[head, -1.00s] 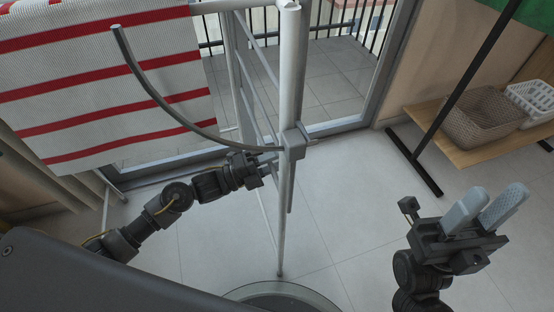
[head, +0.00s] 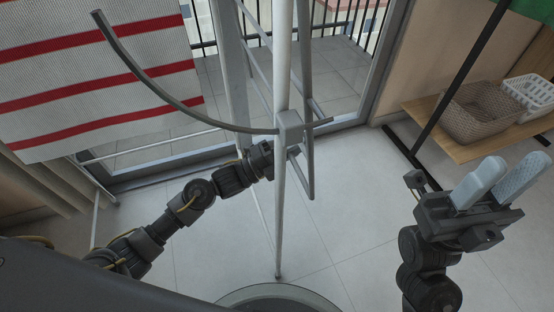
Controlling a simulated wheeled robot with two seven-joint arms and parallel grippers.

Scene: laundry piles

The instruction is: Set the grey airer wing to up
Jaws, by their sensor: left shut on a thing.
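The grey airer wing (head: 308,100), a frame of thin bars, hangs at a slant beside the airer's upright pole (head: 283,70). A dark curved stay (head: 160,98) runs through a grey block (head: 290,128) on the pole, and its short end sticks out to the right. My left gripper (head: 288,153) is shut on the wing just below the block. Its fingertips are partly hidden behind the pole, so the exact grip point is not clear. My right gripper (head: 500,184) is open and empty at the right, away from the airer.
A striped red and white cloth (head: 95,75) hangs at the left. A low wooden bench (head: 465,148) with a woven basket (head: 480,112) and a white basket (head: 530,95) stands at the right. A black rack leg (head: 455,85) stands before it. The tiled floor between is clear.

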